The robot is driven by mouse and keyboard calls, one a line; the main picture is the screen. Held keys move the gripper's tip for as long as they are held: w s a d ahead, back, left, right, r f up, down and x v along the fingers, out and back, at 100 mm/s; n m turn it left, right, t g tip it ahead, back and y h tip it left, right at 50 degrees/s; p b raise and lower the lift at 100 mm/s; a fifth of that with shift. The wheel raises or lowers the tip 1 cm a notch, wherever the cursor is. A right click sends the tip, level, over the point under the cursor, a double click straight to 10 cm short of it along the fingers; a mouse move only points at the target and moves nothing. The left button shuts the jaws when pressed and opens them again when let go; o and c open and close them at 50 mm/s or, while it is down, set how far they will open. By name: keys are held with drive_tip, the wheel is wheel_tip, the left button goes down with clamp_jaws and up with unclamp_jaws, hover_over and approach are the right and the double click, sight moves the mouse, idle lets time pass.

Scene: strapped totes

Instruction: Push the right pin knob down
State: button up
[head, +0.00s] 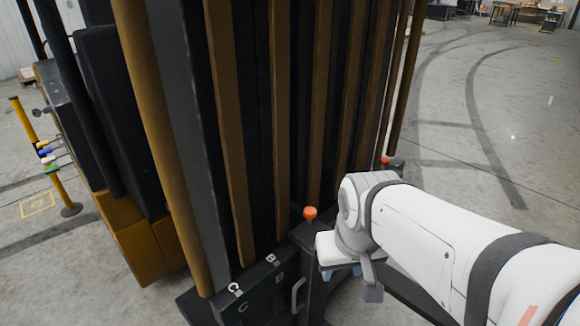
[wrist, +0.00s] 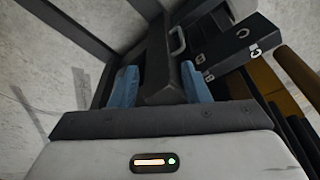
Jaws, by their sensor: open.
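Two orange pin knobs show in the head view. The left knob (head: 310,212) stands up beside my wrist, on the dark frame at the foot of the rack. The right knob (head: 385,160) is farther back, just above my arm and partly hidden by it. My gripper (head: 342,272) points down, right of and below the left knob in the picture, touching neither knob. In the wrist view my gripper (wrist: 158,86) has its blue fingers apart, with a dark block of the frame seen between or beyond them. No orange knob shows there.
A tall rack of black and brown upright slats (head: 275,120) fills the middle. A dark front block (head: 258,288) carries letters B and C, with a grey handle (head: 298,294) beside it.

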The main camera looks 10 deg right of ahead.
sight(311, 210)
drive_tip(key=shift+o, duration=0.7)
drive_tip(key=w+r+n+t+y+b, duration=0.1)
drive_tip(key=w+n+b, duration=0.3)
drive_tip(key=w, duration=1.4)
drive_tip(key=shift+w+r+y, duration=0.3)
drive_tip(key=shift+w+r, duration=0.05)
drive_tip(key=shift+w, duration=0.05)
drive_tip(key=shift+t, duration=0.3)
drive_tip(key=x, duration=0.7)
drive_tip(key=shift+w+f, duration=0.2)
drive_tip(key=shift+w, duration=0.05)
clamp_jaws()
